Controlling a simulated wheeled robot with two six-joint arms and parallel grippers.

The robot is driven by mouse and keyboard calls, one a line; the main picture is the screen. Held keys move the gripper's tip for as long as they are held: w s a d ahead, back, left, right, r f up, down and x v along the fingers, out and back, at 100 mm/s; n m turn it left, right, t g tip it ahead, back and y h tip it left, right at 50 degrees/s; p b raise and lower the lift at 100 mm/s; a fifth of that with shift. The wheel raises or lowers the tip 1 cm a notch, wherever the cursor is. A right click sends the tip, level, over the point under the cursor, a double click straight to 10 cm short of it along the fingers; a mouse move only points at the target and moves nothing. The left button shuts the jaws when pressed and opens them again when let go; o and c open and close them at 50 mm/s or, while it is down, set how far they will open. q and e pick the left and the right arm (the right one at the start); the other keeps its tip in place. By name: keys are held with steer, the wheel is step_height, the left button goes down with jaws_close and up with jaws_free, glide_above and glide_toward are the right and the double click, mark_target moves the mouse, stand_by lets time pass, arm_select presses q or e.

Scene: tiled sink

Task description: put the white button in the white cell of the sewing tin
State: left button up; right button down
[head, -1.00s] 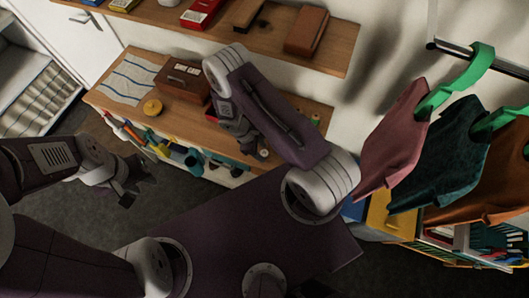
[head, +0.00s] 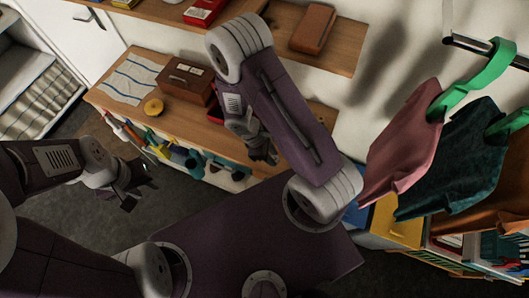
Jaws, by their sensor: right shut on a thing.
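My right gripper (head: 263,154) points down at the front edge of the wooden bench (head: 180,115). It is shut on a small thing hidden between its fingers. The white button does not show by itself in this view. A red edge (head: 214,139) beside my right wrist may be part of the sewing tin. My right arm covers most of it, and no white cell can be made out. My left gripper (head: 133,187) is open and empty above the floor, left of the bench and apart from it.
A brown box (head: 188,82), a yellow round thing (head: 153,106) and a striped cloth (head: 124,80) lie on the bench's left part. Tools hang along its front. A shelf (head: 275,42) runs above. Shirts (head: 402,143) hang at right.

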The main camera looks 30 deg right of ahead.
steer(key=s+r+b, duration=0.1)
steer(key=s+r, duration=0.2)
steer(key=s, duration=0.3)
steer(key=shift+s+d+r, duration=0.15)
steer(key=shift+d+r, duration=0.2)
steer(key=shift+r, duration=0.05)
steer(key=shift+f, duration=0.1)
steer(key=w+d+f+m+b, duration=0.1)
steer(key=w+f+m+b, duration=0.1)
steer(key=w, duration=0.2)
steer(key=w+f+m+g+y+b, duration=0.1)
steer(key=w+f+m+b, duration=0.1)
steer(key=w+b, duration=0.1)
steer(key=w+d+f+m+b, duration=0.1)
steer(key=w+f+m+b, duration=0.1)
steer(key=w, duration=0.2)
steer(key=shift+w+d+f+g+y+b, duration=0.1)
steer(key=shift+w+d+g+y+b, duration=0.2)
steer(key=shift+w+d, duration=0.1)
steer(key=w+m, duration=0.1)
steer(key=w+r+m, duration=0.1)
steer(key=w+a+m+y+b, duration=0.1)
steer(key=shift+w+r, duration=0.25)
steer(key=shift+w, duration=0.15)
steer(key=a+r, duration=0.1)
steer(key=a+r+m, duration=0.1)
steer(key=a+r+m+y, duration=0.1)
steer(key=r, duration=0.1)
steer(key=shift+s+a, duration=0.3)
